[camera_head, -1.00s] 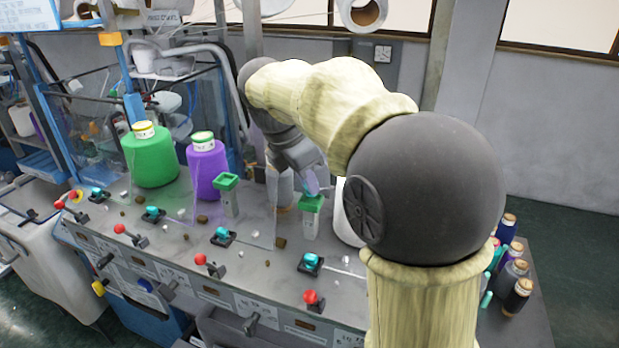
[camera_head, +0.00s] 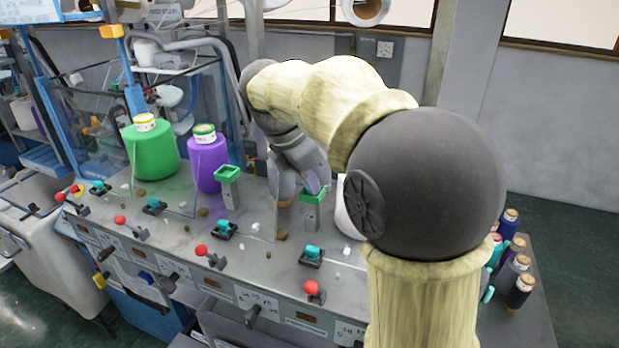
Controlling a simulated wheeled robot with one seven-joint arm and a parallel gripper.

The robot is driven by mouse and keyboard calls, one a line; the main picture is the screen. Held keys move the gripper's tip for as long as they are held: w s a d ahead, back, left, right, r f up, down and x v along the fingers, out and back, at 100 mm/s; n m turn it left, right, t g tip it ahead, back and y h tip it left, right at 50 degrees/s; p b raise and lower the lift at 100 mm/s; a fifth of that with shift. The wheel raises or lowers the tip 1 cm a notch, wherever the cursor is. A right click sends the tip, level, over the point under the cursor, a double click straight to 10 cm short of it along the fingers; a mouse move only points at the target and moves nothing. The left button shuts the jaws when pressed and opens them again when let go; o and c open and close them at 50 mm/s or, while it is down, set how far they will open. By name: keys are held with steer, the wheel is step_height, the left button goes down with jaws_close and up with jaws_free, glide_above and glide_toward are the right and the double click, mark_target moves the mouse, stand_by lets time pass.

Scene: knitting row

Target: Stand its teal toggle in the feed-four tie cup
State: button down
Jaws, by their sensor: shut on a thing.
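My gripper (camera_head: 314,186) points down at the green-rimmed cup (camera_head: 312,212) on a grey post, the rightmost of two such cups. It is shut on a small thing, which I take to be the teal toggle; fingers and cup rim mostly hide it. The fingertips are at or just above the cup's opening; I cannot tell whether the toggle is inside. The other green-rimmed cup (camera_head: 229,174) stands to the left. Similar teal blocks sit on black bases along the bench, the nearest (camera_head: 312,252) in front of the right cup.
Red-knobbed levers (camera_head: 312,288) line the bench's front edge. A green cone (camera_head: 151,155) and a purple cone (camera_head: 207,163) stand at the back left. A white cone (camera_head: 347,215) stands close right of the cup, partly behind my arm. Several small spools (camera_head: 520,286) stand at the right end.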

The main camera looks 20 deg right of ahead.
steer(key=shift+f, duration=0.1)
steer(key=c, duration=1.4)
jaws_free()
steer(key=shift+s, duration=0.2)
steer(key=shift+o, duration=0.2)
steer(key=shift+w, duration=0.15)
steer(key=shift+w+a+r, duration=0.1)
steer(key=shift+a+r, duration=0.1)
steer(key=shift+r, duration=0.15)
steer(key=v, duration=1.6)
steer(key=shift+r+p, duration=0.35)
